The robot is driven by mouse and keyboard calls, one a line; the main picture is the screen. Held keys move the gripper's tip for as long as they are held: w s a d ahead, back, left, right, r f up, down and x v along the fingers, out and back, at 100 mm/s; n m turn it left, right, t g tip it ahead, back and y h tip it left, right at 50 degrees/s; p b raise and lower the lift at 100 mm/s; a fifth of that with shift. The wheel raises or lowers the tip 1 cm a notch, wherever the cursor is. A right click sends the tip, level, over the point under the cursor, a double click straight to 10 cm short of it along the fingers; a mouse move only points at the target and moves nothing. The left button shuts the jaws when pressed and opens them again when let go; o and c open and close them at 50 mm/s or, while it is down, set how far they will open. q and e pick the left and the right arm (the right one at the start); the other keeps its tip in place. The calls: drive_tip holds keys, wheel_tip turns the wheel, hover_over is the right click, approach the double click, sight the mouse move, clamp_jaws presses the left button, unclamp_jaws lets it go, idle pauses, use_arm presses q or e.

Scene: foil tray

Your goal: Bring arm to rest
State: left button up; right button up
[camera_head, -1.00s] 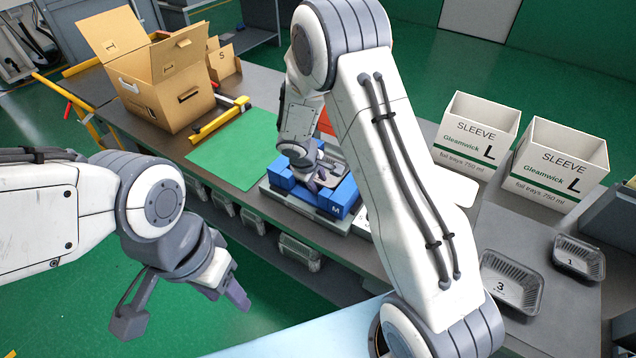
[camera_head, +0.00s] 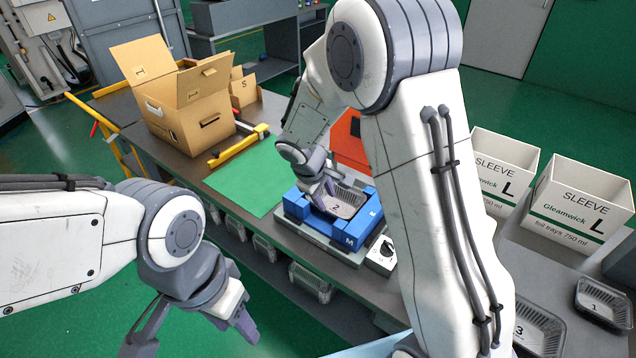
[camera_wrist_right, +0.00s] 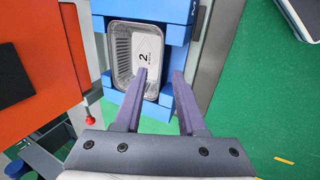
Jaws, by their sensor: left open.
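My left gripper (camera_head: 195,338) is open and empty in the head view, in front of the table's near edge and partly cut off by the frame's bottom. My right gripper (camera_head: 325,192) is over the blue fixture (camera_head: 350,238) in the head view. In the right wrist view it (camera_wrist_right: 160,75) is open, its two fingers apart with nothing clearly held. The foil tray marked 2 (camera_head: 345,203) sits in the blue fixture. In the right wrist view the tray (camera_wrist_right: 122,45) lies beyond the fingers, near its right rim.
A green mat (camera_head: 250,178) and an open carton (camera_head: 190,125) are left of the fixture. Two sleeve boxes (camera_head: 570,225) stand at right, with trays marked 3 (camera_head: 545,325) and 1 (camera_head: 603,303) before them. An orange-red panel (camera_head: 350,140) is behind the fixture.

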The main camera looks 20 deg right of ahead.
drive_tip(key=s+a+r+g+y, duration=0.1)
drive_tip(key=s+a+r, duration=0.2)
drive_tip(key=s, duration=0.6)
drive_tip(key=s+a+r+g+y, duration=0.1)
drive_tip(key=s+a, duration=0.4)
drive_tip(key=s, duration=0.5)
drive_tip(key=s+a+r+y, duration=0.2)
drive_tip(key=s+a+r, duration=0.2)
drive_tip(key=s, duration=0.6)
drive_tip(key=shift+s+a+r+g, duration=0.2)
drive_tip(key=shift+r+g, duration=0.2)
drive_tip(key=shift+r, duration=0.25)
